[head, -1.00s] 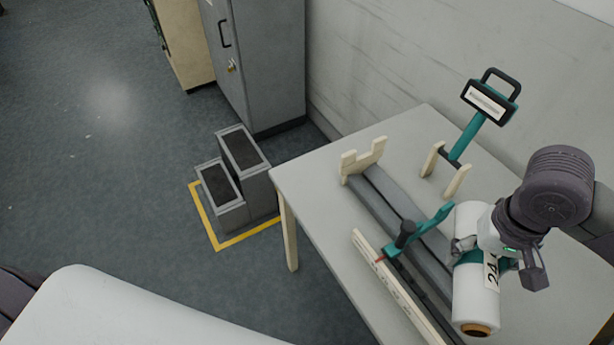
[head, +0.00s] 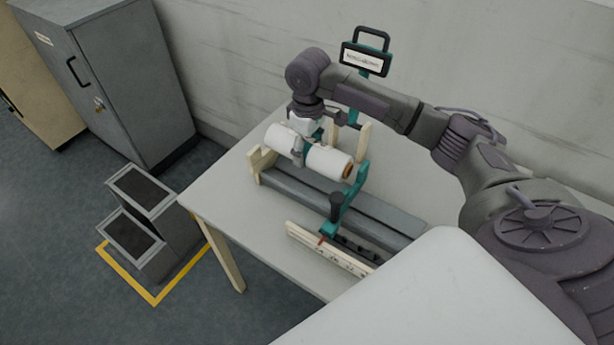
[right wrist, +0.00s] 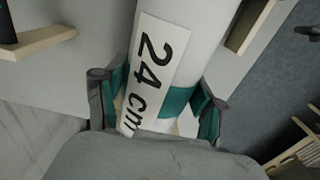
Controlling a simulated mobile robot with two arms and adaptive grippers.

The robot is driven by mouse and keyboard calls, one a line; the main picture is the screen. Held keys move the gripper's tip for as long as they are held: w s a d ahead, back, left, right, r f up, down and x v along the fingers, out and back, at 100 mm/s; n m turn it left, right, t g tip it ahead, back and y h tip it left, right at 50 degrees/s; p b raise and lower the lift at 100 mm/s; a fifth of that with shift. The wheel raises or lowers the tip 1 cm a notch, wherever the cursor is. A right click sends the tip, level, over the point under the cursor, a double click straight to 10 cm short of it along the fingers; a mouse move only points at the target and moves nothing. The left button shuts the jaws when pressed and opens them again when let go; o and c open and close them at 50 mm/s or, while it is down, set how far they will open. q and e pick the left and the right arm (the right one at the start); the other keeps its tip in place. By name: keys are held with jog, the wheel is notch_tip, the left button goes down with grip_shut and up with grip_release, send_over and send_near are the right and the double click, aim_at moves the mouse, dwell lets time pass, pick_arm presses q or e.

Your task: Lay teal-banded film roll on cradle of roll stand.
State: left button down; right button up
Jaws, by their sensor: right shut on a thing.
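The film roll (head: 327,161) is white with a brown core end and a teal band at its middle. My right gripper (head: 303,148) is shut around the band from above. In the right wrist view the fingers straddle the teal band (right wrist: 176,102), next to a "24 cm" label (right wrist: 155,70). The roll appears over the back of the stand's grey beam (head: 300,196), between a pale notched upright (head: 257,162) at the left and a pale fork prong (head: 364,137) behind. I cannot tell whether it touches either. My left gripper is not in view.
A teal arm with a black knob (head: 336,205) crosses the beam, right of the roll. A pale ruled strip (head: 328,249) lies in front. A teal post with a sign (head: 364,59) stands behind. The table's left part (head: 222,190) is clear; grey steps (head: 140,215) stand beyond.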

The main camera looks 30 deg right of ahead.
aim_at(308, 142)
notch_tip(308, 142, down, 3)
jog(key=shift+f, duration=0.1)
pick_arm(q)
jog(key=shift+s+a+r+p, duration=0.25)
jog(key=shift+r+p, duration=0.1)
pick_arm(e)
jog(key=shift+f, duration=2.3)
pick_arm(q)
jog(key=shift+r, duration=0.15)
pick_arm(e)
jog(key=shift+f, duration=0.35)
jog(key=shift+f, duration=0.15)
jog(key=o, duration=1.7)
jog(key=shift+c, duration=0.2)
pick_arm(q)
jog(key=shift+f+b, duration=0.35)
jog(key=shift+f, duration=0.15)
pick_arm(e)
notch_tip(308, 142, up, 13)
jog(key=shift+f, duration=0.1)
